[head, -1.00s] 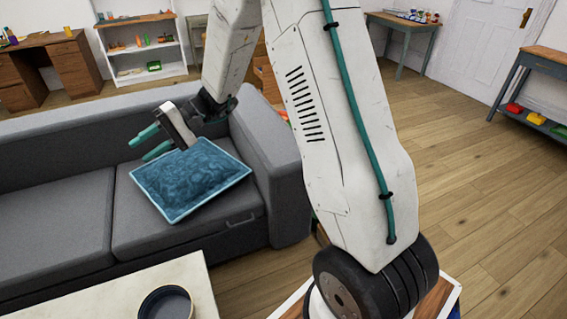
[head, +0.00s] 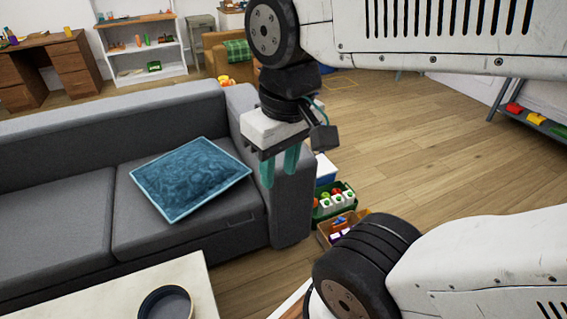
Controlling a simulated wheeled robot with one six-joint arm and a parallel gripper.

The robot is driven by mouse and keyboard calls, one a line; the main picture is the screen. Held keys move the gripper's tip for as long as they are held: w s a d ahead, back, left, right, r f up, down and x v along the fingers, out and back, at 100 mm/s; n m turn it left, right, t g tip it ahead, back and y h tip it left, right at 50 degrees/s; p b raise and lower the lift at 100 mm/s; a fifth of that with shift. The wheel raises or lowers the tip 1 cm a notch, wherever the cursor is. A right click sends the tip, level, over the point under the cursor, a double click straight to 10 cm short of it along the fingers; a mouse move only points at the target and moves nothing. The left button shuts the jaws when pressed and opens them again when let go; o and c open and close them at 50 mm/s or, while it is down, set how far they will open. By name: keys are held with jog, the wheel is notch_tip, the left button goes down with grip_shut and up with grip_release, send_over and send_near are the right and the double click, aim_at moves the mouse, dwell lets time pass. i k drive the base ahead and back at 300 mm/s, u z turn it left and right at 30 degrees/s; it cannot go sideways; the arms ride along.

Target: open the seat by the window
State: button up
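A grey sofa (head: 70,135) stands at the left with two seats side by side, a left seat (head: 50,225) and a right seat (head: 130,230). Both seats look closed. A blue cushion (head: 190,178) lies on the right seat. My gripper (head: 279,172) points down in front of the sofa's right arm in the picture. Its two teal fingers are apart with nothing between them. No window is in view, so I cannot tell which seat is by it.
A pale table (head: 195,270) with a dark round bowl (head: 166,303) stands in front of the sofa. A green crate (head: 335,203) and a cardboard box (head: 335,228) with small items stand right of the sofa. Wooden floor (head: 440,160) lies clear at the right.

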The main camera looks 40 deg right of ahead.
aim_at(58, 232)
jog(key=u, duration=0.45)
jog(key=k, duration=0.6)
jog(key=u, duration=1.45)
jog(key=i, duration=1.5)
jog(key=u, duration=0.85)
jog(key=i, duration=2)
jog(key=z, duration=0.4)
jog(key=i, duration=1.15)
jog(key=z, duration=1.65)
jog(key=i, duration=1.05)
jog(key=z, duration=0.85)
